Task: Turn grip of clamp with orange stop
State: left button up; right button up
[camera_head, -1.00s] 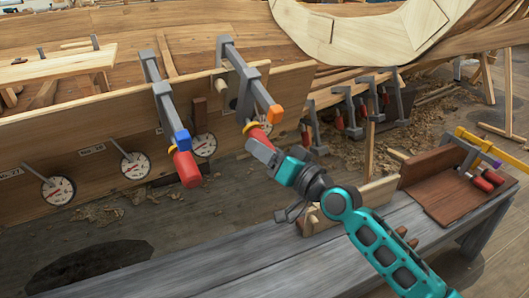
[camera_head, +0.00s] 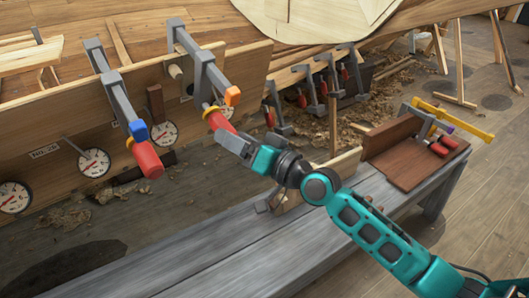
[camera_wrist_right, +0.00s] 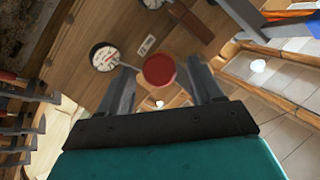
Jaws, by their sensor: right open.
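The clamp with the orange stop (camera_head: 232,95) is a grey bar clamp (camera_head: 206,77) on the hull plank. Its red grip (camera_head: 219,121), with a yellow collar, points down and right. My right gripper (camera_head: 227,139) is at the lower end of this grip, coming from the lower right. In the right wrist view the grip's round red end (camera_wrist_right: 158,70) lies between the two open fingers (camera_wrist_right: 160,80), with gaps on both sides. I cannot tell how far the fingers reach along it. My left gripper is not in view.
A similar clamp with a blue stop (camera_head: 138,130) and a red grip (camera_head: 147,159) hangs just left. Round dials (camera_head: 94,162) sit along the plank. A grey bench (camera_head: 225,238) runs below my arm, with a brown board (camera_head: 415,150) and a yellow-barred clamp (camera_head: 455,121) at right.

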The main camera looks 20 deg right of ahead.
pick_arm(q)
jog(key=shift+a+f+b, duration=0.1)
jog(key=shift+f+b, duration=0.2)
jog(key=shift+b, duration=0.05)
pick_arm(e)
jog(key=v, duration=0.9)
jog(key=shift+s+d, duration=0.2)
jog(key=shift+s, duration=0.15)
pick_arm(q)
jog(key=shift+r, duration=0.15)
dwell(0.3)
